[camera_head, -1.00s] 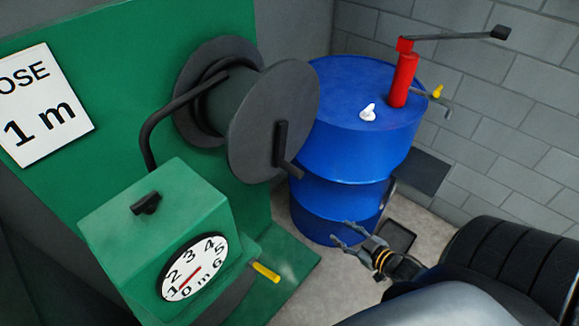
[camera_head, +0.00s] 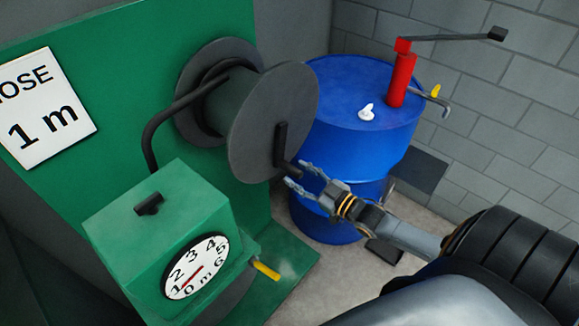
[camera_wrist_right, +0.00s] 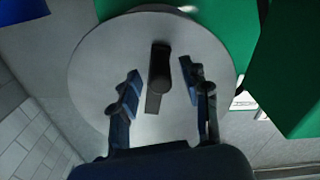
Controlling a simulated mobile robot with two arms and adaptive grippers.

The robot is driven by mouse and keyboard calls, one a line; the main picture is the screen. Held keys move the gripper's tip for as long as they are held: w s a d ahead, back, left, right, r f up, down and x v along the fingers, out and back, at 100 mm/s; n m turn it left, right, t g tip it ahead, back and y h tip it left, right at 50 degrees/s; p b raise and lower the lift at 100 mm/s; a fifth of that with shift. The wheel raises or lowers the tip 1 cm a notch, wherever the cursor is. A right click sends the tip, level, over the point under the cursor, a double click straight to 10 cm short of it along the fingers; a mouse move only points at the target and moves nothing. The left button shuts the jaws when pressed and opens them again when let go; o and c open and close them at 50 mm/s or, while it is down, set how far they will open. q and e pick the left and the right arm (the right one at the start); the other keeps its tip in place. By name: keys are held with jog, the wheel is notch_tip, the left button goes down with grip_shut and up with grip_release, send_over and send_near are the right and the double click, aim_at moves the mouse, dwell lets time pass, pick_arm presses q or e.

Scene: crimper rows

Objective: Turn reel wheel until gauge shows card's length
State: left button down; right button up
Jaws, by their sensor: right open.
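The reel wheel (camera_head: 255,135) is a dark grey disc on a green panel, with a black crank handle (camera_head: 281,145) on its face. In the right wrist view the disc (camera_wrist_right: 95,75) fills the middle, and the handle (camera_wrist_right: 158,75) appears between the fingers. My right gripper (camera_head: 297,177) is open at the handle's lower end; I cannot tell whether it touches. The round white gauge (camera_head: 207,283) is marked in metres, and its red needle lies along the line by the 1. The card (camera_head: 45,108) shows "OSE" and "1 m". My left gripper is not in view.
A blue drum (camera_head: 355,150) with a red hand pump (camera_head: 402,80) stands behind my right gripper. The green gauge box (camera_head: 160,215) is below the reel, with a yellow-handled lever (camera_head: 266,270) beside it. A grey block wall (camera_head: 520,110) closes the right side.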

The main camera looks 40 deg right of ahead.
aim_at(289, 169)
jog(key=shift+x, duration=2.05)
jog(key=shift+s, duration=0.1)
grip_shut()
